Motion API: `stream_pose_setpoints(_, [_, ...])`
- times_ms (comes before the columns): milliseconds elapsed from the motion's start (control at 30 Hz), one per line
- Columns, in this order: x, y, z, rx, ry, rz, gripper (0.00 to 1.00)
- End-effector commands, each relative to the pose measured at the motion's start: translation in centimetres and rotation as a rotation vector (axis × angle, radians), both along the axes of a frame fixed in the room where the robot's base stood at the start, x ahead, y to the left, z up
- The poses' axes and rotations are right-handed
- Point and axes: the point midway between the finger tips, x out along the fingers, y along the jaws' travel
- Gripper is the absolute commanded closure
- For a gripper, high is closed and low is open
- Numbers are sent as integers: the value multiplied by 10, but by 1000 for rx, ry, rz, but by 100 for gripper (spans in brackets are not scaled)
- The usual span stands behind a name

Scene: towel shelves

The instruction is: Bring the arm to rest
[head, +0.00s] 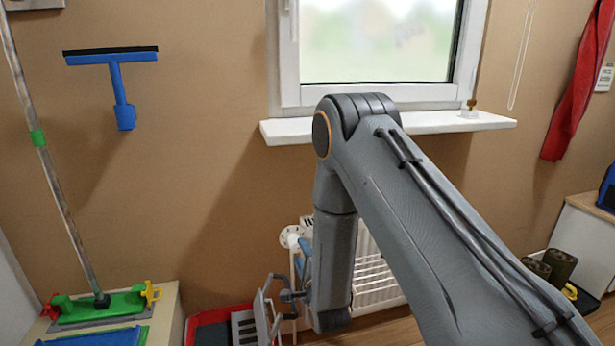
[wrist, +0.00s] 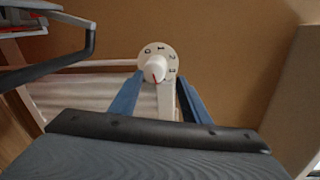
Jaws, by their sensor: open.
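My arm reaches up from the lower right of the head view, bends at the elbow and hangs down in front of the radiator. My gripper (wrist: 160,88) shows at its end, with two blue fingers apart and nothing between them that I can see held. In the head view the gripper (head: 301,258) is partly hidden by my wrist. A white radiator valve dial (wrist: 157,64) with a red mark and numbers appears between the fingers in the wrist view. The dial also shows in the head view (head: 290,237), beside the gripper; whether they touch, I cannot tell.
The white radiator (head: 375,283) is behind my forearm, under the window sill (head: 425,123). A grey frame with a dark handle (wrist: 88,42) is close on the left. A red-rimmed black tray (head: 205,330) is on the floor. A mop and green head (head: 100,303) stand left.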

Motion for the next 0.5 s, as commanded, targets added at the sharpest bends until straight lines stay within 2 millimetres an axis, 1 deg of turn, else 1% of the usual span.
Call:
stream_pose_setpoints(33, [4,-1,14,-59,22,3,57])
stream_pose_setpoints(167, [3,-7,33,-258,114,36,57])
stream_pose_setpoints(267, [-6,-13,47,-403,186,79,57])
stream_pose_setpoints(367, [-21,-22,62,-543,255,136,57])
stream_pose_setpoints(467, [-41,-31,76,-679,323,207,57])
stream_pose_setpoints(500, [-51,-35,82,-731,349,241,57])
